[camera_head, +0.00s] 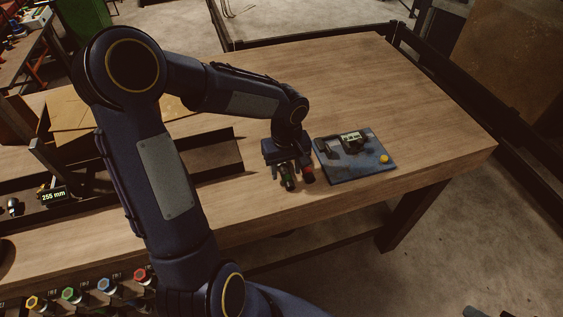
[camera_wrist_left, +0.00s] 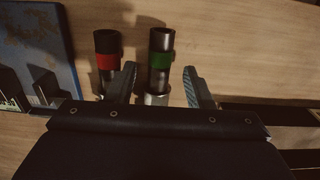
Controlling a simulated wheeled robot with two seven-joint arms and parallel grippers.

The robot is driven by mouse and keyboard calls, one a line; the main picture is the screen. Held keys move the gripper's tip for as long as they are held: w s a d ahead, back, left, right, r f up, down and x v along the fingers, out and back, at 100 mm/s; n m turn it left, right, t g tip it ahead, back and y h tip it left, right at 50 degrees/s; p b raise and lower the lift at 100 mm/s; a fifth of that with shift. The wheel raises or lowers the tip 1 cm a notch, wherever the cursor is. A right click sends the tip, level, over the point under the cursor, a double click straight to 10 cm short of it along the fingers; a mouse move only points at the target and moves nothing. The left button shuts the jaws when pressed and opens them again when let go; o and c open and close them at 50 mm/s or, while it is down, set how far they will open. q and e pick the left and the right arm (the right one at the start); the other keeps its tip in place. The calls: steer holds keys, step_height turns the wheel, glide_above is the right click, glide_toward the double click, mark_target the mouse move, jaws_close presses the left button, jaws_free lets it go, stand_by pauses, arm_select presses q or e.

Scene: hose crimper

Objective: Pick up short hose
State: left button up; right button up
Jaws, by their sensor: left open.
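Two dark hose-like cylinders stand on the wooden table, one with a green band (camera_head: 289,184) and one with a red band (camera_head: 308,176). I cannot tell from their looks which is the short hose. My left gripper (camera_head: 283,172) is open and low over the table beside them. In the left wrist view, the green-banded piece (camera_wrist_left: 160,60) lies between the two fingers (camera_wrist_left: 161,86), with gaps on both sides. The red-banded piece (camera_wrist_left: 108,62) is just outside the left finger. The lower ends of both are partly hidden by the gripper body. My right gripper is not seen.
A blue plate with a small device (camera_head: 355,160) and a yellow knob (camera_head: 384,158) lies right of the gripper. A dark rail with a 255 mm display (camera_head: 54,196) runs along the left. Several coloured fittings (camera_head: 90,292) sit below the front edge. The table's far right is clear.

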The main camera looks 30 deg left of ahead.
arm_select(q)
steer(key=shift+f, duration=0.9)
steer(key=shift+c, duration=0.2)
jaws_close()
steer(key=shift+r, duration=0.1)
